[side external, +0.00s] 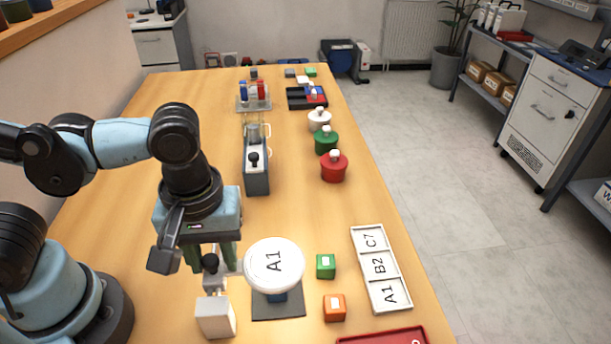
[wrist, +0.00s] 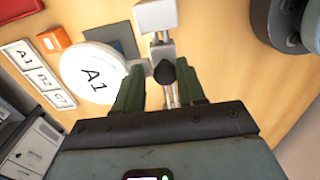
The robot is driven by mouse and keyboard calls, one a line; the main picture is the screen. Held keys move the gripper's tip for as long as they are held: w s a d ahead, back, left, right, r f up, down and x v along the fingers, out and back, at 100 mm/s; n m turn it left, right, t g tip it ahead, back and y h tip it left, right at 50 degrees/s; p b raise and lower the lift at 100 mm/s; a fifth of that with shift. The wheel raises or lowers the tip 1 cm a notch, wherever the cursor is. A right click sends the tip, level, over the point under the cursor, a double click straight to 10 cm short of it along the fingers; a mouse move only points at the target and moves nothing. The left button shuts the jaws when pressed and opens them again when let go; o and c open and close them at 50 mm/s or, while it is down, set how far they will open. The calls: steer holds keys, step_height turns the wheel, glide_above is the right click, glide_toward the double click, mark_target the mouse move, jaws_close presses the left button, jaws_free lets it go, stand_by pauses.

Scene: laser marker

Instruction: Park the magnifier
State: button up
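The magnifier has a round white-rimmed lens (side external: 274,264) with "A1" showing large in it, also seen in the wrist view (wrist: 92,72). A grey arm joins it to a white block (side external: 216,318). A black knob (side external: 210,263) stands on that arm and shows in the wrist view (wrist: 164,73). My gripper (side external: 211,268) is above the arm, its green fingers on either side of the knob with gaps visible in the wrist view (wrist: 160,78). It is open and holds nothing. Contact with the knob cannot be told.
A dark pad (side external: 290,309) lies under the lens. To its right are green (side external: 326,266) and orange (side external: 334,307) cubes, a white label tray (side external: 404,283) and a red tray (side external: 390,337). A grey holder (side external: 256,180) and lidded pots (side external: 334,170) stand farther back.

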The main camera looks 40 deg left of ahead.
steer(key=shift+s+a+f, duration=0.2)
steer(key=shift+s+f, duration=0.1)
steer(key=shift+f, duration=0.4)
steer(key=c, duration=0.5)
steer(key=shift+w+a, duration=3.7)
steer(key=shift+w, duration=0.2)
steer(key=shift+c, duration=0.2)
steer(key=o, duration=0.6)
steer(key=shift+c, duration=0.2)
steer(key=shift+o, duration=0.3)
step_height(320, 180, up, 7)
steer(key=shift+a+r, duration=0.1)
steer(key=w+a+m+t, duration=0.3)
steer(key=a+m+t, duration=0.2)
steer(key=m+t, duration=0.2)
steer(key=shift+a+f+m, duration=0.2)
steer(key=shift+f+m, duration=0.25)
steer(key=shift+m, duration=0.55)
